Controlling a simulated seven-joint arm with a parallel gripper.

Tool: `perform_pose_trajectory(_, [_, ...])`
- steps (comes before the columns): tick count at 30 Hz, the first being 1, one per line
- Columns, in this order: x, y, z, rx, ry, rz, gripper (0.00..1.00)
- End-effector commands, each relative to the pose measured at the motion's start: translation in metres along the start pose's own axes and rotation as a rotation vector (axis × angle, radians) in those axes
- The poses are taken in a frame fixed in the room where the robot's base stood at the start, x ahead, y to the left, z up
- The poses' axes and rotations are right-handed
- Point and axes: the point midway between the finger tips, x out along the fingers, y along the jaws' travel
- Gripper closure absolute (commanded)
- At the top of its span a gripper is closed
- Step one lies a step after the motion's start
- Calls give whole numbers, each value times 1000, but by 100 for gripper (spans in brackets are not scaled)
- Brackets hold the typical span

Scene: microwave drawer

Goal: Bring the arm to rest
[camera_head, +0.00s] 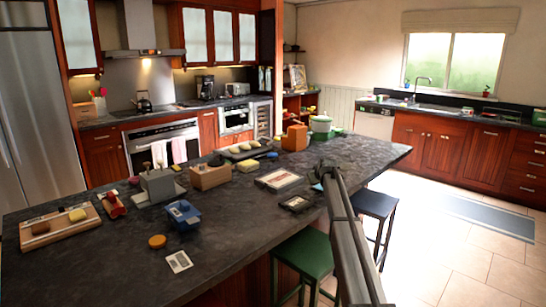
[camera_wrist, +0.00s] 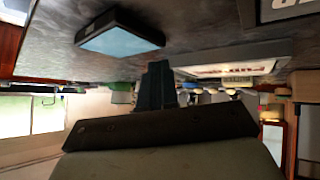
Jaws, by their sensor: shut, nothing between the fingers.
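My arm reaches up from the bottom right in the head view, in front of the island counter (camera_head: 240,235). My gripper (camera_head: 323,172) is at its far end, near the counter's right side, small and partly hidden by the arm. In the wrist view, my gripper (camera_wrist: 157,85) shows as dark fingers close together, shut with nothing held. That view appears upside down, with the dark counter surface along its top. A dark-edged box with a light blue face (camera_wrist: 120,40) lies to the left of the fingers there, apart from them.
A framed tray (camera_head: 279,180) and a small dark frame (camera_head: 298,202) lie on the counter near my gripper. A green stool (camera_head: 308,252) and a dark stool (camera_head: 375,203) stand beside the arm. The tiled floor at right is mostly open.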

Motion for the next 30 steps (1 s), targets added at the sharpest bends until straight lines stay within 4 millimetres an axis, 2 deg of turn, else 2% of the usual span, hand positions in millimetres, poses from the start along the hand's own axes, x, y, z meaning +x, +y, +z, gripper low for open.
perform_pose_trajectory(1, [-6,24,14,14,19,26,100])
perform_pose_trajectory(6, [-17,86,41,41,78,101,100])
perform_pose_trajectory(9, [-22,113,60,54,100,136,100])
perform_pose_trajectory(11, [-23,122,77,64,102,149,100])
perform_pose_trajectory(13, [-17,119,99,73,86,147,100])
perform_pose_trajectory(17, [-2,100,136,88,40,126,100])
perform_pose_trajectory(22, [18,66,198,110,-41,89,100])
perform_pose_trajectory(26, [32,29,262,132,-126,53,100])
perform_pose_trajectory(30, [42,-13,337,157,-230,14,100])
